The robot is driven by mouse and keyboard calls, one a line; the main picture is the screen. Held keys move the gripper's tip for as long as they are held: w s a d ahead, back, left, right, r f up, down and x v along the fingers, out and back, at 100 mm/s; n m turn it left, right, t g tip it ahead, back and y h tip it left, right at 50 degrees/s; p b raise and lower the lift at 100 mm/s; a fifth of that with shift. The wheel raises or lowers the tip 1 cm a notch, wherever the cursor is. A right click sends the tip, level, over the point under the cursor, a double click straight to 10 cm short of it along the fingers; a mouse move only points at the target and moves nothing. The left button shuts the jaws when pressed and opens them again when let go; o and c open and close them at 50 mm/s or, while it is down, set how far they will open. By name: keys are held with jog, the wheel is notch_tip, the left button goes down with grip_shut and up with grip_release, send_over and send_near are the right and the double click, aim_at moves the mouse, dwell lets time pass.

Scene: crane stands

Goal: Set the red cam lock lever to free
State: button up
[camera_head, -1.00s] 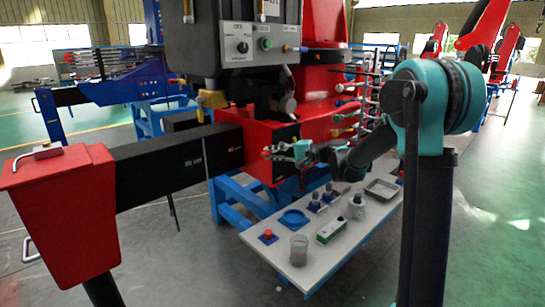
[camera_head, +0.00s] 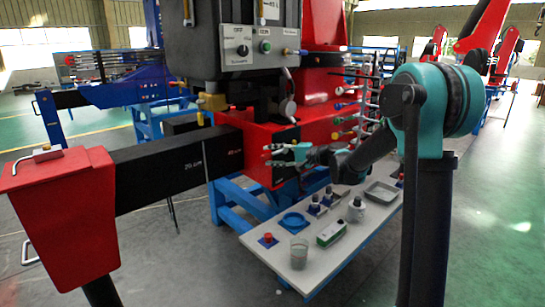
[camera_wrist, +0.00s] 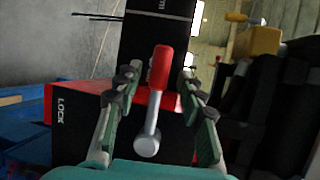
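The cam lock lever (camera_wrist: 161,68) shows in the wrist view with a red grip and a metal shank ending in a round silver pivot. It points up in the picture, leaning slightly right. My gripper (camera_wrist: 157,80) is open, with one finger on each side of the lever and visible gaps to both. The word LOCK is printed on the dark face left of the lever; no free label is readable. In the head view my gripper (camera_head: 268,155) is at the red beam housing (camera_head: 254,133), and I cannot make out the lever there.
A black beam (camera_head: 165,175) runs left from the housing to a red outrigger box (camera_head: 62,210). Below my gripper a white table (camera_head: 275,262) holds a red button, a cup (camera_head: 299,253) and a tray (camera_head: 382,192). A control box (camera_head: 250,42) hangs above.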

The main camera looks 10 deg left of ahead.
jog(key=v, duration=1.2)
jog(key=s+d+f+n+h, duration=0.1)
jog(key=s+d+f+h, duration=0.2)
jog(key=s+f, duration=0.3)
jog(key=s+d+f+n+h, duration=0.1)
jog(key=s+d+f+h, duration=0.3)
jog(key=s+f, duration=0.3)
jog(key=s+d+f+n+h, duration=0.1)
jog(key=s+d+f+h, duration=0.3)
jog(key=s+d, duration=0.4)
jog(key=s+d+f+n+h, duration=0.1)
jog(key=s+d+f+h, duration=0.3)
jog(key=s+d+f, duration=0.3)
jog(key=shift+s+d+f, duration=0.25)
jog(key=shift+s+d, duration=0.25)
jog(key=shift+a, duration=0.1)
jog(key=shift+c, duration=0.6)
